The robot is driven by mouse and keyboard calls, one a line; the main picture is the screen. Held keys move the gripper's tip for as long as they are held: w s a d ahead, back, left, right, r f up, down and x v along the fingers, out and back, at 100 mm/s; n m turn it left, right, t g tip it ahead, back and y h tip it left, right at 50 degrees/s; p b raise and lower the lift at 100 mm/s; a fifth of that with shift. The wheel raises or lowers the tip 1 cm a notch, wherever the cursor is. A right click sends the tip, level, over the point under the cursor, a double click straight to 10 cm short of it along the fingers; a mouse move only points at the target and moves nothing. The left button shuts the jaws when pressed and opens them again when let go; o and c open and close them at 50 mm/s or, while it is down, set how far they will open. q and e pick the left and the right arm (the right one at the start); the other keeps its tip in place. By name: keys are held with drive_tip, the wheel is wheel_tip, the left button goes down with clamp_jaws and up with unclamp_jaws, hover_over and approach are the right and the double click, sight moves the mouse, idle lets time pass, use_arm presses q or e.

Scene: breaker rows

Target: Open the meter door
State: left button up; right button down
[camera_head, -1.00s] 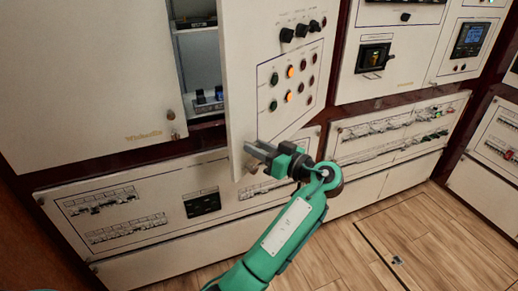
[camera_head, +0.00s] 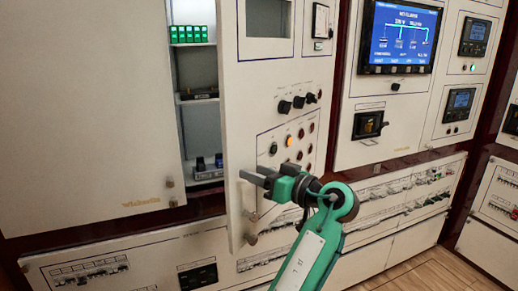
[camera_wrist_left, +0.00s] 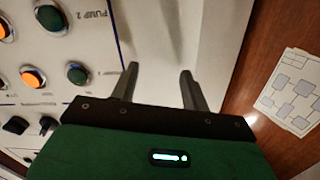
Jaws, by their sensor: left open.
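The meter door (camera_head: 237,120) is a cream panel with a screen, knobs and lit buttons. It stands ajar, its left edge out from the cabinet, with a gap showing shelves inside. My left gripper (camera_head: 250,179) is at the lower left part of this door, in front of its face near the free edge. In the left wrist view the gripper (camera_wrist_left: 159,70) is open, its two fingers apart with nothing held between them. The door's buttons (camera_wrist_left: 33,77) show at the left there. Whether the fingers touch the door, I cannot tell. My right gripper is not in view.
A closed cream door (camera_head: 85,110) stands at the left. Inside the gap are green-lit modules (camera_head: 189,34) on shelves. More panels with a blue screen (camera_head: 402,38) stand at the right. Wooden floor (camera_head: 425,275) shows below.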

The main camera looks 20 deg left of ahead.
sight(243, 139)
use_arm(q)
wheel_tip(243, 139, up, 8)
drive_tip(key=shift+f, duration=0.25)
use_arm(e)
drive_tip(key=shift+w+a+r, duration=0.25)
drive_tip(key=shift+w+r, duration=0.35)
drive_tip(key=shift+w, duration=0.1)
